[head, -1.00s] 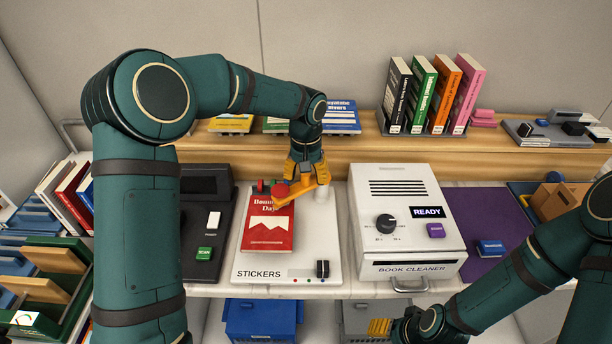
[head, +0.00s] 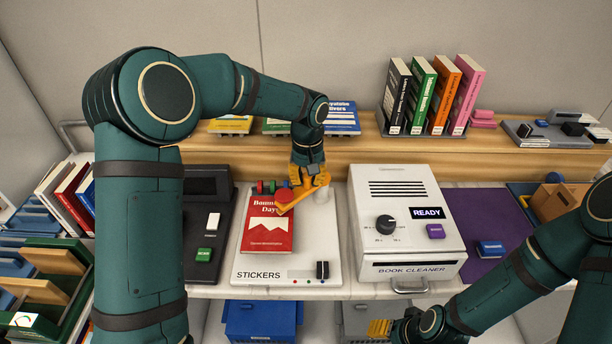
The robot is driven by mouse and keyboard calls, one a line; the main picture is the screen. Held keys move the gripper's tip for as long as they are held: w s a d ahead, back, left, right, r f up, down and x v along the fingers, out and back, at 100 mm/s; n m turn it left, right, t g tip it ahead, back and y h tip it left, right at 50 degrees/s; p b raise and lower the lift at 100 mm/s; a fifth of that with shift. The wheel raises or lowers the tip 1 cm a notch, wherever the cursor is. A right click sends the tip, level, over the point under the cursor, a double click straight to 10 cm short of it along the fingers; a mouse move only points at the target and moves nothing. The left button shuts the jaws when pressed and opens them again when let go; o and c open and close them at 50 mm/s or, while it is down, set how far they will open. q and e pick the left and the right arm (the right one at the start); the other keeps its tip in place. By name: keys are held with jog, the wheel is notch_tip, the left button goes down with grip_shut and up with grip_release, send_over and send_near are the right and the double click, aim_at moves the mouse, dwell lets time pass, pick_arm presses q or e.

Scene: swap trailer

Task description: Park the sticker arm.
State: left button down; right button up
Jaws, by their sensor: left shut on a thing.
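The sticker station (head: 323,240) is a white board labelled STICKERS, with a white post at its back right. Its orange sticker arm (head: 292,204) reaches from near the post down and left over a red book (head: 267,232) lying on the board. A red round knob (head: 284,193) sits beside the arm. My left gripper (head: 308,185) is shut on the sticker arm by the post; its fingers partly hide the arm. My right gripper (head: 380,328) is low at the bottom edge, away from the station, and its jaws are too small to judge.
The white book cleaner (head: 405,245), showing READY, stands close right of the station. A dark scanner (head: 208,220) stands to the left. Several upright books (head: 430,95) stand on the wooden shelf behind. A purple mat (head: 480,215) lies at right, mostly bare.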

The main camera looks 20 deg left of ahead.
pick_arm(q)
jog(key=shift+s+d+n+p, duration=0.1)
jog(key=shift+d+n+p, duration=0.2)
jog(key=shift+d+n, duration=0.85)
jog(key=shift+s+d+n+p, duration=0.1)
jog(key=shift+d+n+p, duration=0.15)
jog(key=shift+n, duration=1.75)
jog(key=shift+s+d+n+p, duration=0.1)
jog(key=shift+d+n+p, duration=0.4)
jog(key=shift+n, duration=1.05)
jog(key=shift+d, duration=0.2)
jog(key=c, duration=0.8)
grip_release()
jog(key=shift+o, duration=0.2)
notch_tip(320, 180, up, 12)
